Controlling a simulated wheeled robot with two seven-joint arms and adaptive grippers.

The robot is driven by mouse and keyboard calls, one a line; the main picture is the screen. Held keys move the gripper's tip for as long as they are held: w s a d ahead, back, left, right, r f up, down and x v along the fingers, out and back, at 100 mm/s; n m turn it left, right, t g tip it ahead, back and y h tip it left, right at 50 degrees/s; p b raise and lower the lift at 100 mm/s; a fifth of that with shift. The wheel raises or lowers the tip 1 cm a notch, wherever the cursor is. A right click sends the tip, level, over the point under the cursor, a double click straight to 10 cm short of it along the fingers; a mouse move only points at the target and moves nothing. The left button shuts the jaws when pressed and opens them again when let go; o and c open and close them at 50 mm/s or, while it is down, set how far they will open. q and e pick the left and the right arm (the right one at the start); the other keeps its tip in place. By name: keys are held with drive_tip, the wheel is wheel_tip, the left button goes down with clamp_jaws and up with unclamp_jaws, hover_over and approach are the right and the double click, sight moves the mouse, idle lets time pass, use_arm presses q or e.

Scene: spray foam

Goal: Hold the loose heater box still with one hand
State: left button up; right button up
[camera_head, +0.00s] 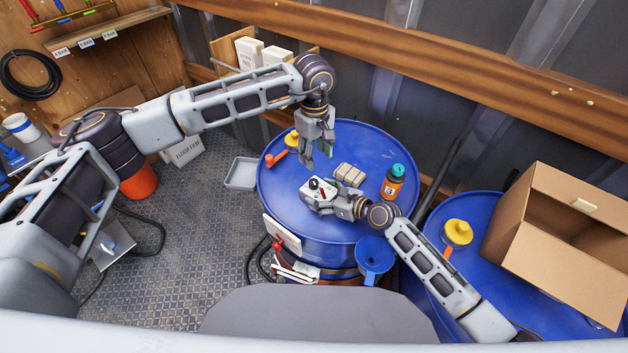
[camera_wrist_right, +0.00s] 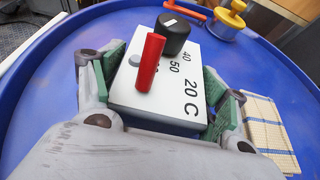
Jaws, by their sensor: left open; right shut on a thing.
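The heater box is a small white box (camera_wrist_right: 168,85) with a black knob, a red lever and the markings 20, 40 and 50 C. It lies on the blue drum top (camera_head: 335,222) and also shows in the head view (camera_head: 317,190). My right gripper (camera_wrist_right: 155,95) is shut on the box, with green-padded fingers on its two sides. It reaches in from the lower right in the head view. My left gripper (camera_head: 308,158) is open and empty, pointing down above the drum, behind the box and apart from it. The underside of the box is hidden.
A blue funnel (camera_head: 375,255) hangs at the drum's front. An open cardboard box (camera_head: 555,240) stands on the right drum.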

sight(314, 183)
use_arm(q)
drive_tip(key=shift+a+m, duration=0.2)
drive_tip(key=shift+m, duration=3.3)
drive_tip(key=shift+f, duration=0.1)
drive_tip(key=shift+f, duration=5.9)
drive_tip(key=c, duration=1)
drive_tip(key=shift+c, duration=0.2)
